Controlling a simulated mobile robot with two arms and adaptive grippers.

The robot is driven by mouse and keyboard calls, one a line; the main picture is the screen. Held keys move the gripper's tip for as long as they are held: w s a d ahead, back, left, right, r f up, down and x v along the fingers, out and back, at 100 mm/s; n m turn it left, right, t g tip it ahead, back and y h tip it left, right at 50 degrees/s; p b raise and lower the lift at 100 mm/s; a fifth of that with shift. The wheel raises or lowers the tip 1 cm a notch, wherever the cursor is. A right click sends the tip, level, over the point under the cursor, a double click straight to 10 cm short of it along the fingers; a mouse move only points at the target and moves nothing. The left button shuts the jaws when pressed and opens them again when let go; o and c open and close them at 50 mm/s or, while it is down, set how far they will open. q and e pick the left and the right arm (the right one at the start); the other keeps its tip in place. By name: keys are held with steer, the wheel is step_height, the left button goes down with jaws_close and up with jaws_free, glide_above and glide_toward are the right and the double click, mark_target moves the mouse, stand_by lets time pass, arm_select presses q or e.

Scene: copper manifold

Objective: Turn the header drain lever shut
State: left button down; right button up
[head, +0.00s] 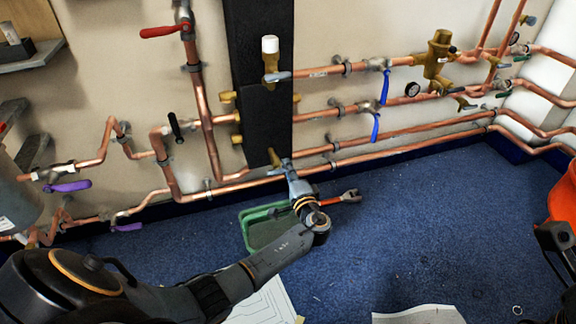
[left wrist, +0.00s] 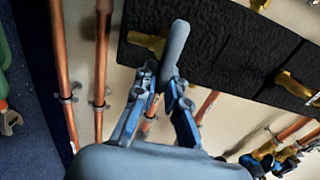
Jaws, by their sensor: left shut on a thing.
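The header is a black vertical panel (head: 258,125) on the wall with brass fittings on it. A brass drain valve (head: 273,157) sits at its lower end. In the left wrist view, the valve's brass body (left wrist: 148,42) shows beside a grey lever (left wrist: 176,48). My left gripper (head: 284,166) is at the foot of the panel. In the left wrist view its fingers (left wrist: 162,80) are shut on the near end of the lever. In the head view the gripper hides the lever. Part of my right gripper (head: 553,238) shows at the right edge; its fingers are unclear.
Copper pipes (head: 345,158) run along the wall behind and beside my left gripper. A green tray (head: 250,214) and a red-handled wrench (head: 345,196) lie below it on the blue floor. Blue levers (head: 376,127) hang to the right. An orange container (head: 565,200) stands far right.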

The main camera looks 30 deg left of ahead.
arm_select(q)
steer(key=shift+f+m, duration=0.1)
steer(key=shift+m, duration=0.2)
stand_by(0.4)
steer(key=c, duration=1.4)
jaws_free()
steer(key=v, duration=1.2)
steer(key=shift+w, duration=0.1)
